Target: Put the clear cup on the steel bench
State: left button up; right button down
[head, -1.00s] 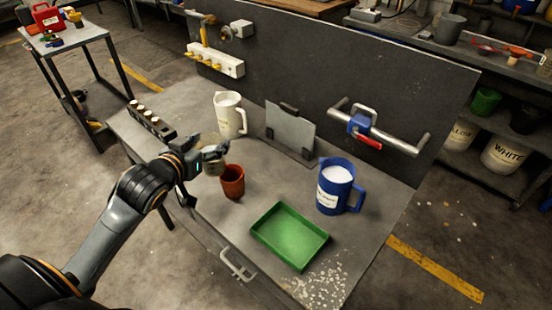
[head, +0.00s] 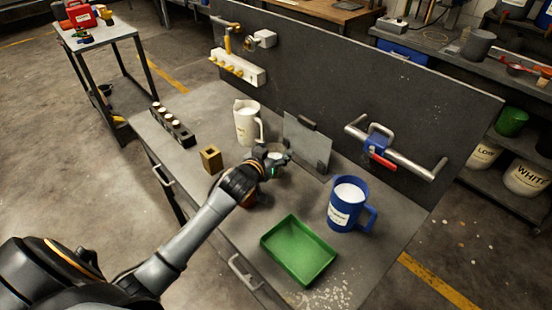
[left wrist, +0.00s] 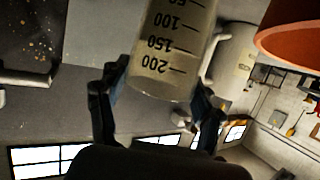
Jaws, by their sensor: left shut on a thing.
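My left gripper (head: 274,160) is over the grey steel bench (head: 205,112), in front of the white pitcher and the upright grey plate. It is shut on the clear cup (head: 277,154), mostly hidden by the gripper in the head view. In the left wrist view, the cup (left wrist: 172,60) is between the two fingers (left wrist: 160,92), with black marks up to 200. I cannot tell whether its base touches the bench. A terracotta cup (head: 250,201) is largely hidden behind my left arm; its rim edge (left wrist: 290,38) is close by in the wrist view. My right gripper is not in view.
A white pitcher (head: 246,124), grey plate on a stand (head: 308,147), blue pitcher (head: 345,208) and green tray (head: 298,250) stand on the bench. A brown block (head: 211,159) and black rack (head: 173,127) are at left. A grey back panel (head: 310,70) rises behind. The bench's left part has bare room.

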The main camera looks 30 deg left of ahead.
aim_at(279, 157)
pick_arm(q)
jog(key=shift+w+d+f, duration=0.1)
jog(key=shift+w+f, duration=0.1)
jog(key=shift+w, duration=0.1)
notch_tip(279, 157, down, 2)
jog(key=shift+f+p, duration=0.25)
jog(key=shift+p, duration=0.3)
jog(key=shift+f, duration=0.3)
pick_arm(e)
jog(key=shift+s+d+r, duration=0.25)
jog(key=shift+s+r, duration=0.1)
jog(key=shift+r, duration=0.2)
pick_arm(q)
jog(key=shift+f, duration=0.15)
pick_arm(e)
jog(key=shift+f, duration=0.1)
pick_arm(q)
jog(key=o, duration=1.5)
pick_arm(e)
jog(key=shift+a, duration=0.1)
